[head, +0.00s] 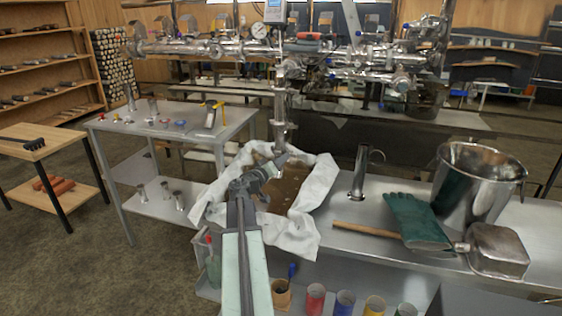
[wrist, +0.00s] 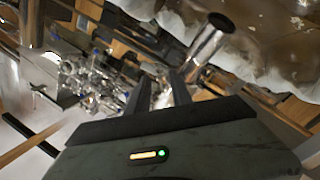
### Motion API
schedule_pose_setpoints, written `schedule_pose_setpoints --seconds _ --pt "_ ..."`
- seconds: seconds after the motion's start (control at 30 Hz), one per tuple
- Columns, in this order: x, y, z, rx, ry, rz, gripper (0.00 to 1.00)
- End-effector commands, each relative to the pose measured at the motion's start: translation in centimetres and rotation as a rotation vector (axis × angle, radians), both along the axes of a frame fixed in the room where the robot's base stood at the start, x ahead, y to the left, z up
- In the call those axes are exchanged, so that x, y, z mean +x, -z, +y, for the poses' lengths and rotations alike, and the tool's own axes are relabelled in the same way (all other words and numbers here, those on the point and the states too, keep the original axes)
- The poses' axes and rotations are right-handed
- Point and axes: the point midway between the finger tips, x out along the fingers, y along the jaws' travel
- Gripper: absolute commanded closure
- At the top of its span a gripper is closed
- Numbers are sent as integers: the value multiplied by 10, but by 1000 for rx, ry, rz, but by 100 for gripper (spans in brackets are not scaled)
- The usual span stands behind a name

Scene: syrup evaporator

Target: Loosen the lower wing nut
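A vertical steel pipe (head: 280,105) with clamp joints hangs from the pipework above a cloth-lined tray. I cannot make out the lower wing nut for sure in either view; the clamps are too small in the head view. My gripper (head: 284,159) is above the tray, close to the pipe's lower end in the picture; I cannot tell whether they touch. In the wrist view, the two dark fingers of my gripper (wrist: 160,80) stand apart with nothing seen between them. A shiny steel tube (wrist: 207,44) shows beyond the right finger.
The white cloth (head: 305,210) drapes over the tray's edges. A side table (head: 178,122) with small parts stands left.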

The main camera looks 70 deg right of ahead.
Motion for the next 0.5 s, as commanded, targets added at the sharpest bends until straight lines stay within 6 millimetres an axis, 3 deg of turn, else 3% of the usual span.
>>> schedule_pose_setpoints --seconds 0.07,0.13,0.17,0.5 --pt "0 0 0 0 0 0 76" --pt "0 0 0 0 0 0 96" --pt "0 0 0 0 0 0 100" --pt "0 0 1 3 0 15 100"
